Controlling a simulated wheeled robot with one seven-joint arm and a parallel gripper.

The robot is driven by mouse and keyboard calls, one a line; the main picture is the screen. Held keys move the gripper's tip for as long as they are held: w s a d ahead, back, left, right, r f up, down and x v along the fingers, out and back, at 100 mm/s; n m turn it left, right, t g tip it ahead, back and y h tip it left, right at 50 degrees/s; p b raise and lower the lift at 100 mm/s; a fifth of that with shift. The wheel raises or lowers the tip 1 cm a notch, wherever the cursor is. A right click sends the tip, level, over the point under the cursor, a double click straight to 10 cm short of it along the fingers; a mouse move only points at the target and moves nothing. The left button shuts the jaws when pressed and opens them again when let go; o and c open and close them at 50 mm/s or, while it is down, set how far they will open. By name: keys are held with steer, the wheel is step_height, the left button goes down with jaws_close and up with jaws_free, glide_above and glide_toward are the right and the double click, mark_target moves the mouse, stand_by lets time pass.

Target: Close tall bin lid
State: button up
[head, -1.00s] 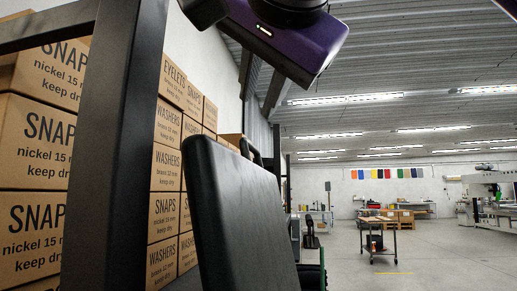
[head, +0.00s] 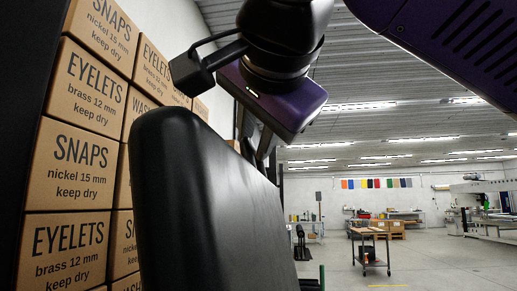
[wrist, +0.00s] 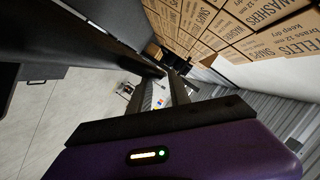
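A large black slab with rounded corners (head: 205,205) stands nearly upright, close in front of the head camera. It looks like the raised lid of the tall bin, but I cannot see the bin's body or hinge. A dark panel (wrist: 120,25), perhaps the same slab, shows at the top left of the wrist view. My gripper (head: 254,152) is above and behind the slab's upper right edge in the head view, its fingertips partly hidden. In the wrist view my gripper (wrist: 163,76) has its two fingers apart with nothing between them. I cannot tell whether it touches the slab.
Stacked cardboard boxes (head: 70,155) line the left side, with a dark upright post (head: 20,110) at the left edge. A work table on wheels (head: 370,240) stands farther off to the right. The grey floor (head: 440,265) at right is open.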

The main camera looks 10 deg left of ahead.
steer(key=shift+p+x, duration=0.6)
steer(key=shift+x, duration=1.55)
steer(key=shift+c, duration=0.2)
jaws_close()
